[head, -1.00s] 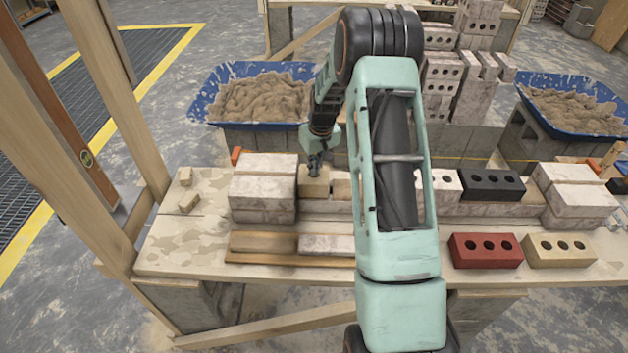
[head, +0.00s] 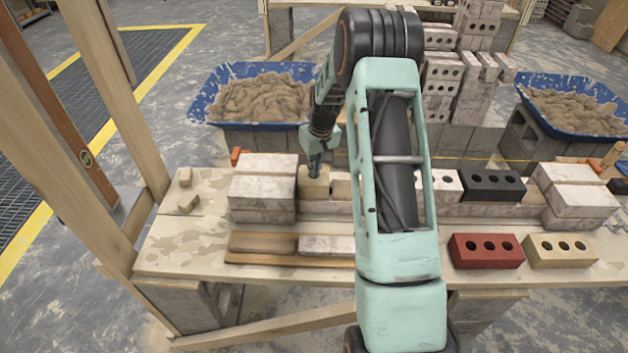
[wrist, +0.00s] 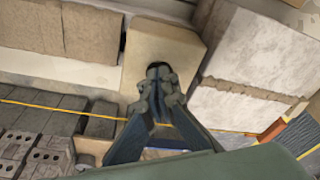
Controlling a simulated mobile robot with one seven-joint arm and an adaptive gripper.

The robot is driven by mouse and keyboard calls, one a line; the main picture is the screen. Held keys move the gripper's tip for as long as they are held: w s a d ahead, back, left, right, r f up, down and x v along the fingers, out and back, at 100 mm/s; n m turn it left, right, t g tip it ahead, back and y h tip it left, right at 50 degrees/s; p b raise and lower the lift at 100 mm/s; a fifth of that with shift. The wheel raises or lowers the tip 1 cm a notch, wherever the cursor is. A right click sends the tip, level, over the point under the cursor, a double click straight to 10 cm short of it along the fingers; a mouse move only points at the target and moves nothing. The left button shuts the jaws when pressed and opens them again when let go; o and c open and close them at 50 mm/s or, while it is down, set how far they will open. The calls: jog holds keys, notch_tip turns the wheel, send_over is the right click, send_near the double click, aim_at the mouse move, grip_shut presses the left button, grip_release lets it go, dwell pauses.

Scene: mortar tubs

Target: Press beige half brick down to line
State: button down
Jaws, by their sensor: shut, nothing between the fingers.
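The beige half brick (head: 313,188) sits in the course on the bench, beside the stacked pale bricks on its left.
Stacked pale bricks (head: 263,190) stand close on the left, and show as a tall block (wrist: 260,65) in the wrist view. A black brick (head: 492,184), a red brick (head: 485,250) and a cream brick (head: 560,251) are at right. A blue mortar tub (head: 208,108) is behind.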

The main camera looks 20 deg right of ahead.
jog(key=shift+s+f, duration=0.1)
jog(key=shift+s, duration=0.05)
jog(key=shift+w+p+v, duration=0.25)
jog(key=shift+p+v, duration=0.35)
jog(key=shift+v, duration=0.65)
jog(key=shift+w+p+v, duration=0.25)
jog(key=shift+p+v, duration=0.35)
jog(key=shift+v, duration=0.65)
jog(key=shift+w, duration=0.1)
jog(key=shift+w, duration=0.1)
